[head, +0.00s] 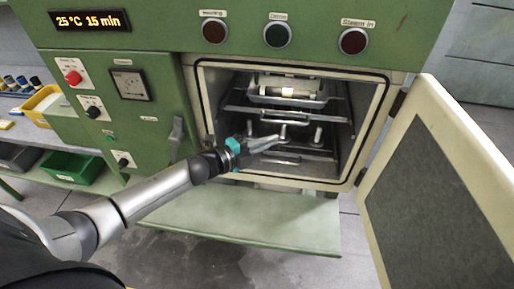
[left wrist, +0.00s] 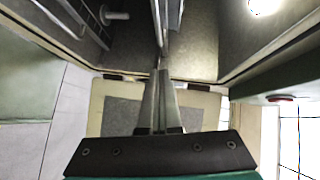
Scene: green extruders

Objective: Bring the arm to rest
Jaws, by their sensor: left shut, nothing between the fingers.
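My left gripper (head: 272,141) is shut and empty at the open mouth of the green machine's chamber. Its arm comes in from the left, and the fingers point right, into the opening. In the left wrist view the closed fingers (left wrist: 160,70) meet at their tips, with nothing between them. My right gripper is in neither view.
The machine (head: 160,50) has its door (head: 425,190) swung open to the right. Inside are a metal tray (head: 288,98) holding a pale item, and racks below it. A green shelf (head: 250,215) juts out under the chamber. Bins (head: 82,168) stand at left.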

